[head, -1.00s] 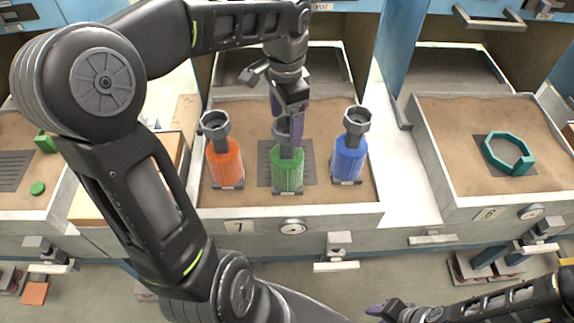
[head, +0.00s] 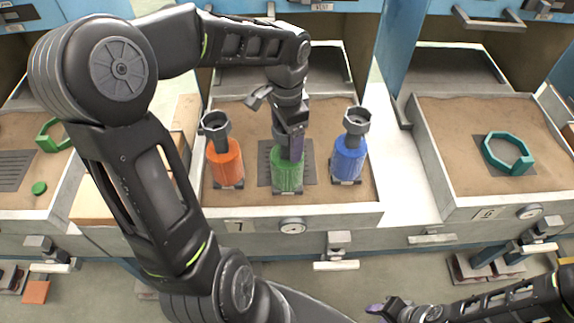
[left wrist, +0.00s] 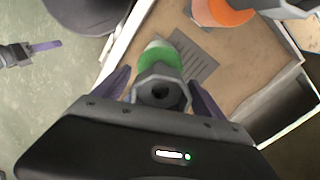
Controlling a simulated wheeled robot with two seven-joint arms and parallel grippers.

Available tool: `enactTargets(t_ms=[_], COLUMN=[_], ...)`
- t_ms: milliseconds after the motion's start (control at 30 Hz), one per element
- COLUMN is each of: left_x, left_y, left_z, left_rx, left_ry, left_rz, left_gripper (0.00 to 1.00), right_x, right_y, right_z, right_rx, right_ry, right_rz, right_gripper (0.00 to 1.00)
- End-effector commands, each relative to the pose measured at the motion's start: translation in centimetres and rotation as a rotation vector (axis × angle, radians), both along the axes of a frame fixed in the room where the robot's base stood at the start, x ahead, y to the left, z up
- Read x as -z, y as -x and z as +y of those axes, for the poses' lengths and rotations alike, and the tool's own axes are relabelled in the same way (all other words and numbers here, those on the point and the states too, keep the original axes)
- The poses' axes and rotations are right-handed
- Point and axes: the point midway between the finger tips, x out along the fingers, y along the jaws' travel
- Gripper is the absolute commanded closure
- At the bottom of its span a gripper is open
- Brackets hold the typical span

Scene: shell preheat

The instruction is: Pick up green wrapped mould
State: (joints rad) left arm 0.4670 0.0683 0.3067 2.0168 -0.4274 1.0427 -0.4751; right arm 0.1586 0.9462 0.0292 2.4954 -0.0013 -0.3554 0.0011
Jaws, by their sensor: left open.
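The green wrapped mould (head: 287,177) stands upright on a dark grate in the sand of the drawer marked 7, between an orange wrapped mould (head: 225,163) and a blue wrapped mould (head: 349,158). My left gripper (head: 291,150) is over the green mould, open, its fingers pointing down. In the left wrist view the green mould (left wrist: 158,57) shows its grey cup between the two open fingers, one to each side. In the head view the gripper hides most of that cup. My right gripper (head: 384,310) is low at the bottom right, away from the moulds; its jaw opening is unclear.
The orange and blue moulds stand close on either side of the green one. The sand drawer (head: 225,227) has a raised rim. A teal ring (head: 508,153) lies in the right drawer, and green pieces (head: 39,188) lie in the left one.

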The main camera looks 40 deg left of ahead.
Motion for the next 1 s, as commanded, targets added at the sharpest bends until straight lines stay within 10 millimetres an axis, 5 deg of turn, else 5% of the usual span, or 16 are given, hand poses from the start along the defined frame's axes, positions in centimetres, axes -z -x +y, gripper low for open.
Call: enactTargets(t_ms=[333,1000], left_x=[-0.03,-0.03], left_y=[0.0,0.0], left_z=[0.01,0.01], left_rx=[0.0,0.0], left_ry=[0.0,0.0], left_rz=[0.0,0.0], left_gripper=[0.21,0.76], right_x=[0.0,0.0], right_y=[0.0,0.0], right_z=[0.0,0.0], right_rx=[0.0,0.0], right_ry=[0.0,0.0], right_rz=[0.0,0.0], right_gripper=[0.64,0.64])
